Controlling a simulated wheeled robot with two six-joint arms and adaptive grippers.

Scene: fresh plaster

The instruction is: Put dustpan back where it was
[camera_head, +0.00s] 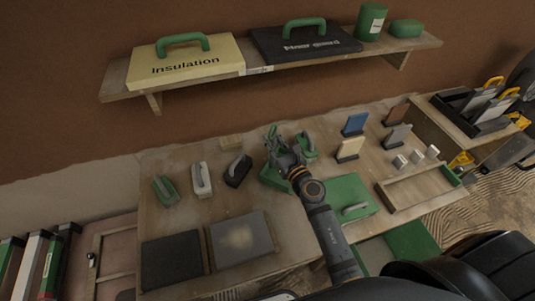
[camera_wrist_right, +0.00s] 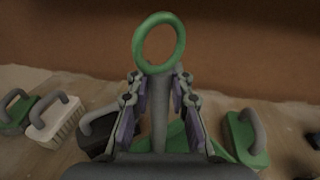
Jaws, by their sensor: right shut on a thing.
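My right gripper (camera_head: 281,150) reaches over the middle of the wooden table (camera_head: 200,218). In the right wrist view its two jaws (camera_wrist_right: 160,105) are closed on the grey handle of the dustpan (camera_wrist_right: 159,90). The handle stands up between the fingers and ends in a green ring. The dustpan's green pan (camera_head: 274,178) shows below the gripper in the head view, partly hidden by the arm. I cannot tell whether the pan touches the table. My left gripper is not in view.
A green brush (camera_head: 165,190), a white brush (camera_head: 201,180) and a black brush (camera_head: 237,171) stand left of the dustpan. A green float (camera_head: 307,145) is close on its right. Dark and grey panels (camera_head: 172,262) lie in front. A wall shelf (camera_head: 270,68) overhangs the back.

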